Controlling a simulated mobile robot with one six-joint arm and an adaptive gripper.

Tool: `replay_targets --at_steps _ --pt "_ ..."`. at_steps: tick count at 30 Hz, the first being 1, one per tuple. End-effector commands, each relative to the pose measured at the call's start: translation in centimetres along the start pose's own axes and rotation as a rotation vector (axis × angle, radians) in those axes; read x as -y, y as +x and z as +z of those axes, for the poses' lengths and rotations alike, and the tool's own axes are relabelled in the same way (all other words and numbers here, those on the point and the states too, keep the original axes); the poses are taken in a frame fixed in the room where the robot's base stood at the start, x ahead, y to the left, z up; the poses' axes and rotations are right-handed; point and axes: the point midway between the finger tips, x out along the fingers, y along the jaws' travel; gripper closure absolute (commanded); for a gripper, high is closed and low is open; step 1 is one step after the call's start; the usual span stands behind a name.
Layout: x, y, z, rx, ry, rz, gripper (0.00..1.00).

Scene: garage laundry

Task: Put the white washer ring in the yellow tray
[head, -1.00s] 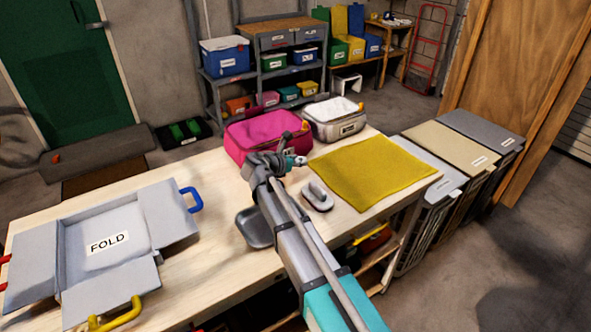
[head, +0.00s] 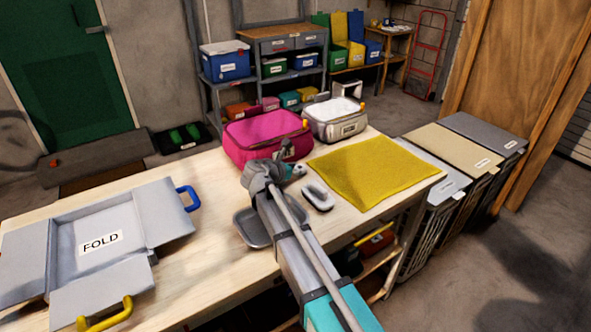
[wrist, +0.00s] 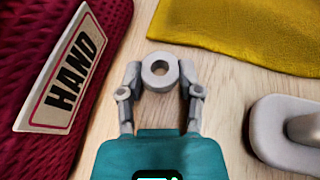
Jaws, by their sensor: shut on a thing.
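The white washer ring (wrist: 160,84) is a thick pale ring with a round hole, seen in the wrist view. My gripper (wrist: 160,76) is shut on it, one fingertip on each side. In the head view my gripper (head: 299,170) is over the table, between the pink bag and the grey-white handled block; the ring is too small to make out there. I cannot tell whether the ring touches the table. A flat yellow piece (head: 375,172), like cloth, lies to the right and also shows in the wrist view (wrist: 245,35). I cannot make out a walled yellow tray.
The pink bag (head: 262,140), labelled HAND in the wrist view (wrist: 85,60), stands close behind-left. The handled block (head: 318,197) is close on the right. A grey tray (head: 250,234) sits partly behind my arm. A grey FOLD board (head: 65,240) covers the table's left.

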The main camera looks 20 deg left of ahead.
Motion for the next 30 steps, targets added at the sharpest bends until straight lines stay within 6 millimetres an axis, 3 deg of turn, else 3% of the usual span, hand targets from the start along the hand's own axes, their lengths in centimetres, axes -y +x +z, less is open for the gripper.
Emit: replay_targets --at_steps 6,7,12,30 --pt "0.02 0.18 -0.40 0.000 0.000 0.000 0.75" --pt "0.01 0.14 -0.28 0.000 0.000 0.000 0.48" --pt "0.02 0.13 -0.25 0.000 0.000 0.000 0.19" --pt "0.05 -0.28 0.15 0.000 0.000 0.000 0.19"
